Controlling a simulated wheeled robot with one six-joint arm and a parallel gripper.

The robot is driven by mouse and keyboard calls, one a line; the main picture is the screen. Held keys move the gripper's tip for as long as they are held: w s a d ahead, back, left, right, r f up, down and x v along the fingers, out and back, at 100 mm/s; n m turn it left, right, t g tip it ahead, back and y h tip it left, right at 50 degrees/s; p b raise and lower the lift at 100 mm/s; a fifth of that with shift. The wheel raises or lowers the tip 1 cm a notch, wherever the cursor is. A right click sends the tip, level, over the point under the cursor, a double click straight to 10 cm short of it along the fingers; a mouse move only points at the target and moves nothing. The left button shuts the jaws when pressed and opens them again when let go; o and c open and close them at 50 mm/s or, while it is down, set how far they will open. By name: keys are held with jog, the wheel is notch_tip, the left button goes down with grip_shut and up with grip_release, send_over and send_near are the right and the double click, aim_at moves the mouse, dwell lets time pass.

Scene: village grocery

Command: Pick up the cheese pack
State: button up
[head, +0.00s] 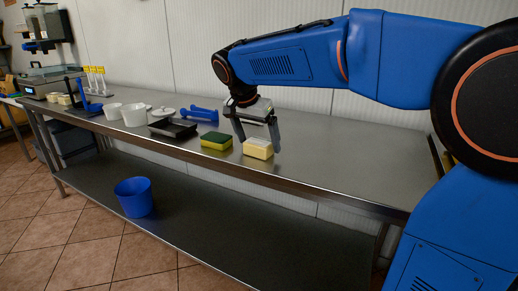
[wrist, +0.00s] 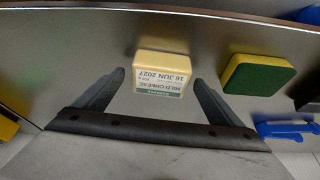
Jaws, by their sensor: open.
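The cheese pack (head: 258,148) is a pale yellow block lying near the front edge of the steel table. In the wrist view the cheese pack (wrist: 161,74) has a white and green label facing the camera, with dated print. My gripper (head: 258,146) is open over the table at the pack. In the wrist view the two fingers of my gripper (wrist: 158,78) stand apart on the left and right of the pack, with visible gaps. The pack lies between or just beyond the fingertips; I cannot tell how deep.
A green and yellow sponge (head: 216,142) lies left of the pack in the head view. A black tray (head: 173,128), blue-handled item (head: 203,113) and white containers (head: 134,115) stand farther left. A blue bucket (head: 134,197) is on the lower shelf. The table right of the pack is clear.

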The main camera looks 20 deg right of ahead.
jog(key=shift+x, duration=0.85)
jog(key=c, duration=1.3)
jog(key=shift+r, duration=0.1)
